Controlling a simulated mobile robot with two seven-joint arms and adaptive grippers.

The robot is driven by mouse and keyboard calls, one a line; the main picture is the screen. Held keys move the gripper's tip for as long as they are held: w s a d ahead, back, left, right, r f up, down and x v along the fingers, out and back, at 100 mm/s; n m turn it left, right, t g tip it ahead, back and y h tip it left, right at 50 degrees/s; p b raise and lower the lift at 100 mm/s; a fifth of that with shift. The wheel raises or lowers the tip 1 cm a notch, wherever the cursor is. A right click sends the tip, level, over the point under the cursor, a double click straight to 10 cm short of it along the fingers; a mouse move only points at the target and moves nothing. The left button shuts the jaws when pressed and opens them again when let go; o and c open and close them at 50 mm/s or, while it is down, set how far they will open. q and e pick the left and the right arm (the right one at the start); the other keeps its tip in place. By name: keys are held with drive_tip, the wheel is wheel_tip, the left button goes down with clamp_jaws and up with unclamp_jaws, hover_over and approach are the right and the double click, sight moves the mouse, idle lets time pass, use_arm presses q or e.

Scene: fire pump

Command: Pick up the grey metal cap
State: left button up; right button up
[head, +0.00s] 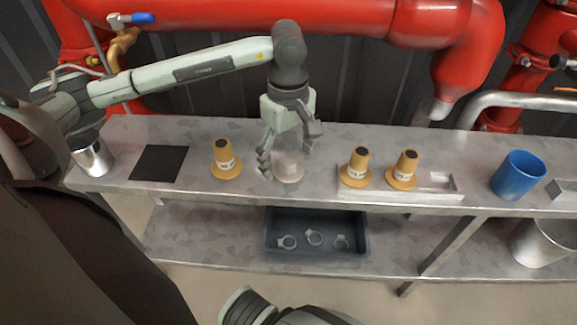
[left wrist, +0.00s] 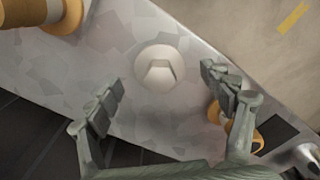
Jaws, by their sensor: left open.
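The grey metal cap (head: 288,167) stands on the upper metal shelf, between one tan cone and a pair of tan cones. It is a pale round piece with a wider base and a faceted top, and it also shows in the left wrist view (left wrist: 159,66). My left gripper (head: 286,160) is open, with its fingers pointing down on either side of the cap. In the left wrist view the cap appears between and just beyond the spread fingertips, with visible gaps to both. My right gripper is not in view.
One tan cone (head: 225,164) stands left of the cap. A black mat (head: 159,163), metal cup (head: 93,158) and blue cup (head: 518,175) share the shelf (head: 200,136). A dark bin (head: 317,253) with rings sits below.

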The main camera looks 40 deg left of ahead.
use_arm(q)
drive_tip(key=shift+f, duration=0.75)
drive_tip(key=c, duration=1.3)
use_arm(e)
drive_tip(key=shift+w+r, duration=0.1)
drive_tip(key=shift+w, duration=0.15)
use_arm(q)
drive_tip(key=shift+r, duration=0.1)
